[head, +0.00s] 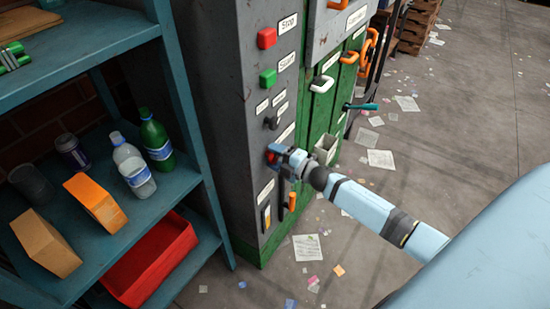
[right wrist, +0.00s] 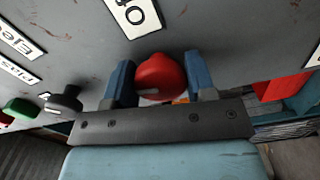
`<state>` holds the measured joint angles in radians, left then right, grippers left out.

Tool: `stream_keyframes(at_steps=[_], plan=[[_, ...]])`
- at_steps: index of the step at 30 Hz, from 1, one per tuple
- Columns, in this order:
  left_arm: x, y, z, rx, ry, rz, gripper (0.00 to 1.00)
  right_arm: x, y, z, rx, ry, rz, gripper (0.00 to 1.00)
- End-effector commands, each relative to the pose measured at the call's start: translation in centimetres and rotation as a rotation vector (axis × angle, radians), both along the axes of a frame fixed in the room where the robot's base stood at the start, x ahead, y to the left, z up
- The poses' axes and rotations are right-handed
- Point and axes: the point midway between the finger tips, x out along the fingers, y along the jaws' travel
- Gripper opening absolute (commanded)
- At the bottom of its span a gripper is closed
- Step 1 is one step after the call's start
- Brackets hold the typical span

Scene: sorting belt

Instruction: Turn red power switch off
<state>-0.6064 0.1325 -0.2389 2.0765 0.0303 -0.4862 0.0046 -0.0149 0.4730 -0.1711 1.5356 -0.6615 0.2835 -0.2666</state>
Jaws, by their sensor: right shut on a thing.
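The red power switch (right wrist: 160,72) is a round red knob on the grey front panel of the machine (head: 262,100). It has a pale mark on its lower left side in the right wrist view. My right gripper (right wrist: 160,84) has its two blue fingers on either side of the knob and is shut on it. In the head view, my right gripper (head: 277,158) reaches the panel from the right, and only a bit of the red knob shows. My left gripper is in neither view.
Above the switch are a red button (head: 267,38), a green button (head: 268,78) and a small dark knob (head: 271,123). An orange handle (head: 292,201) is just below my gripper. A blue shelf (head: 75,50) with bottles and boxes stands left. Paper litters the floor.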

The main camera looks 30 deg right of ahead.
Motion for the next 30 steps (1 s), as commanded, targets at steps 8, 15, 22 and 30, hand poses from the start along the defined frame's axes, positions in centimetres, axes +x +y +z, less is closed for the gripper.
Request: stream_keyframes(at_steps=[8,15,22,30], plan=[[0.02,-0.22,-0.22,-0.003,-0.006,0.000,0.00,-0.03,0.03,-0.09,-0.133,-0.054,0.000,0.27],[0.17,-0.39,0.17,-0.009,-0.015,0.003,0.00,-0.04,0.04,-0.02,-0.183,-0.075,0.001,0.27],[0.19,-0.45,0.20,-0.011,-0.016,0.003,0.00,-0.04,0.05,-0.01,-0.194,-0.080,0.001,0.27],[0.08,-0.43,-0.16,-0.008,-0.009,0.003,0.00,-0.04,0.04,-0.02,-0.193,-0.079,0.001,0.60]])
